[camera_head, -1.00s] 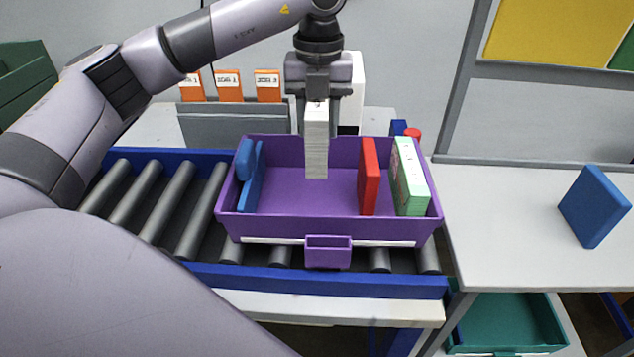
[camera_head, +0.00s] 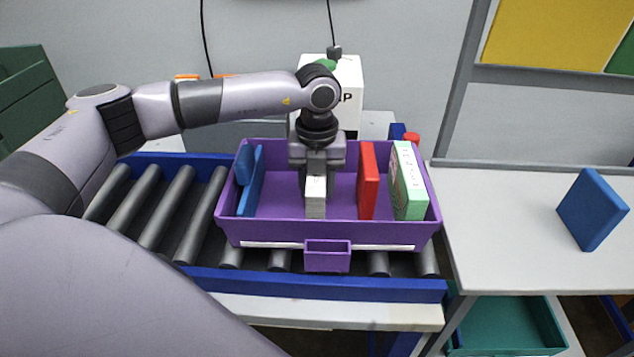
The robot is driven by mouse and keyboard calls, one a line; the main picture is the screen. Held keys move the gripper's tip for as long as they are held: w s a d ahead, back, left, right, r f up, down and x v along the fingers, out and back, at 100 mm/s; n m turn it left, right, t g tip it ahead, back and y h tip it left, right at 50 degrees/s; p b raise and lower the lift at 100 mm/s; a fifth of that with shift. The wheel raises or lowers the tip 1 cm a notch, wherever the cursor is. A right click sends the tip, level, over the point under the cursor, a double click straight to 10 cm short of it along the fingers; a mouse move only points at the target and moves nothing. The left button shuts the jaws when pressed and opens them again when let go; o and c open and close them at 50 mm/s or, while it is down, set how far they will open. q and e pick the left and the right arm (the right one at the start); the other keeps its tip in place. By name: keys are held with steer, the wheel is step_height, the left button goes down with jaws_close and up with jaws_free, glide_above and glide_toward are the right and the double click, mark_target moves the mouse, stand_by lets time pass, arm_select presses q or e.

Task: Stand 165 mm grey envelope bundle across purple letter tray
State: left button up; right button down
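The purple letter tray (camera_head: 285,232) sits on the roller conveyor. My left gripper (camera_head: 315,180) reaches down into the tray from above, its fingers shut on the grey envelope bundle (camera_head: 315,203). The bundle is upright, in the middle of the tray between the blue and red items; its upper part is hidden by the gripper. I cannot tell whether its lower edge touches the tray floor. My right gripper is not in view.
Inside the tray, blue pieces (camera_head: 251,185) stand at left, a red slab (camera_head: 368,182) and a green-white box (camera_head: 408,182) at right. Rollers (camera_head: 165,215) lie left of the tray. A blue block (camera_head: 594,210) stands on the right table (camera_head: 500,235). A white printer-like box stands behind.

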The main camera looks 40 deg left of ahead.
arm_select(q)
steer(key=shift+f, duration=0.15)
steer(key=o, duration=1.2)
steer(key=shift+c, duration=0.2)
steer(key=shift+r, duration=0.4)
step_height(320, 180, up, 12)
steer(key=shift+f, duration=0.15)
